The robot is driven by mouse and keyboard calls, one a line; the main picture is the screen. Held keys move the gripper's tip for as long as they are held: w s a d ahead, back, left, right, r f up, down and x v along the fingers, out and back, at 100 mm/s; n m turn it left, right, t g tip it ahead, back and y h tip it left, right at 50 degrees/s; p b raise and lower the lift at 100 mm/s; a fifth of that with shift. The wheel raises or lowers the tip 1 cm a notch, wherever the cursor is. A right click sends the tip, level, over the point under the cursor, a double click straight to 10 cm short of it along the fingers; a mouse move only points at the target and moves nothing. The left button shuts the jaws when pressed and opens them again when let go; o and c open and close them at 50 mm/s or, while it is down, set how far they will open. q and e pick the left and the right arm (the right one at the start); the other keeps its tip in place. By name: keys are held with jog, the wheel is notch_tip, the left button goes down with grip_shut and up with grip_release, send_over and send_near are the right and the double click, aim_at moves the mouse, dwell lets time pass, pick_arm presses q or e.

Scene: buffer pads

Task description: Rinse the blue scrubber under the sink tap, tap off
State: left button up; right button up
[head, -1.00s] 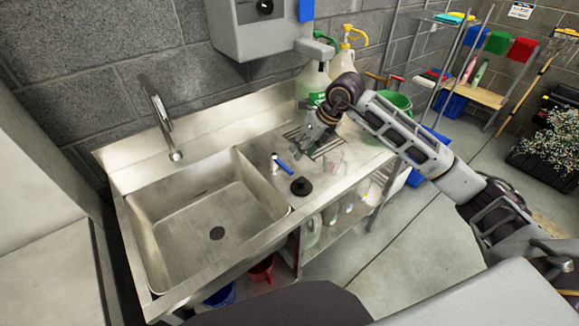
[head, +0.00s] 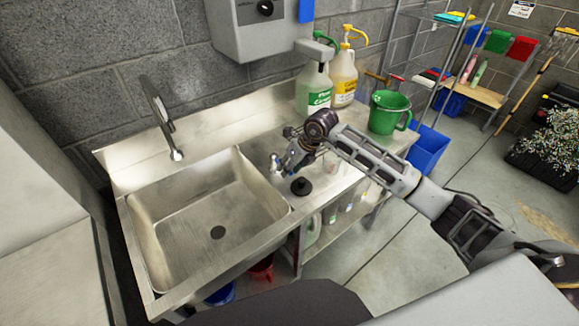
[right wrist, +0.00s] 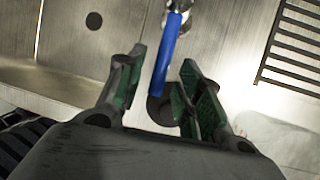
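The sink tap (head: 158,112) stands at the back left of the steel basin (head: 195,210), and no water shows under it. A blue bar (right wrist: 167,55), which looks like a lever on a small metal fitting (right wrist: 182,6), shows in the right wrist view. My right gripper (right wrist: 158,85) is open, with one green-padded finger on each side of the bar's near end. I cannot see contact. In the head view my right gripper (head: 283,168) is over the counter right of the basin and mostly covers the bar. I cannot make out a blue scrubber for certain. My left gripper is not in view.
A grey box (head: 258,30) hangs on the wall. The basin is empty.

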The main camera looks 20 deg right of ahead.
jog(key=shift+f, duration=0.1)
grip_shut()
